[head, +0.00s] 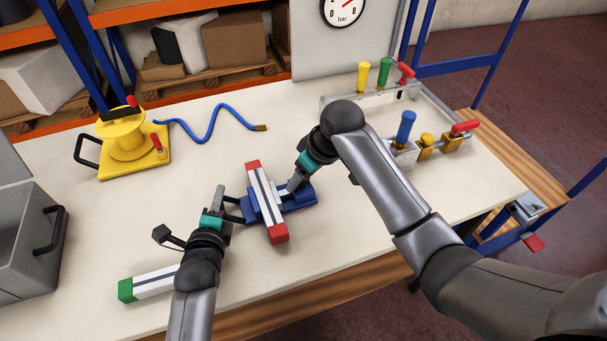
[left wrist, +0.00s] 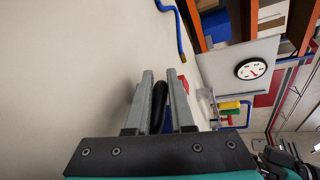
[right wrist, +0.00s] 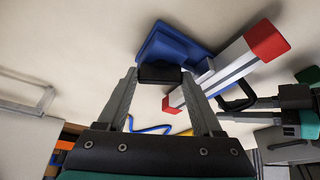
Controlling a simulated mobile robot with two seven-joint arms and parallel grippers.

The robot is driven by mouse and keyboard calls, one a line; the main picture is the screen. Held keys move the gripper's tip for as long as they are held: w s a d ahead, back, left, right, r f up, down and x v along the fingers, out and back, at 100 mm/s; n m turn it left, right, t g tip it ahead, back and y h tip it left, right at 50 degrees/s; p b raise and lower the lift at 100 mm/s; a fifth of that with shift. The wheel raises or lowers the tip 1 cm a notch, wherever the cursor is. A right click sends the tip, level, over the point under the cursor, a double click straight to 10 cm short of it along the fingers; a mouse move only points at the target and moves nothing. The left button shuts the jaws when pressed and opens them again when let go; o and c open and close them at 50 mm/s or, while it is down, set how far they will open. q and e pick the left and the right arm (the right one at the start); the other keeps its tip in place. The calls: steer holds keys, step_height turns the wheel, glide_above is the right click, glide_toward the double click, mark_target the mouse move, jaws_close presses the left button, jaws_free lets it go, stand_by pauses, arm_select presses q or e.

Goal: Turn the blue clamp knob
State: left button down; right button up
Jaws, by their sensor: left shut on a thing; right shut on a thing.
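The blue clamp (head: 300,198) lies on the table with a white bar with red ends (head: 266,205) lying across it. My left gripper (head: 221,198) is at the clamp's left side, shut on a dark handle-like part (left wrist: 159,103) that shows between its fingers in the left wrist view. My right gripper (head: 295,184) is at the clamp's right part. In the right wrist view its fingers close on a black block (right wrist: 160,74) in front of the blue clamp body (right wrist: 172,47). I cannot tell which dark part is the knob.
A green-ended white bar (head: 155,284) lies beside my left arm. A yellow reel stand (head: 150,160) with a blue hose (head: 215,122) is behind left. A grey case (head: 25,235) is at the left edge. Colored-handled fixtures (head: 407,128) stand at right. Table between is clear.

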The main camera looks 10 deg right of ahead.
steer(key=shift+a+m+t+h, duration=0.1)
steer(key=shift+m+t+h, duration=0.3)
steer(key=shift+m, duration=1)
steer(key=o, duration=1.4)
steer(key=shift+c, duration=0.2)
steer(key=shift+r, duration=0.1)
steer(key=v, duration=1.2)
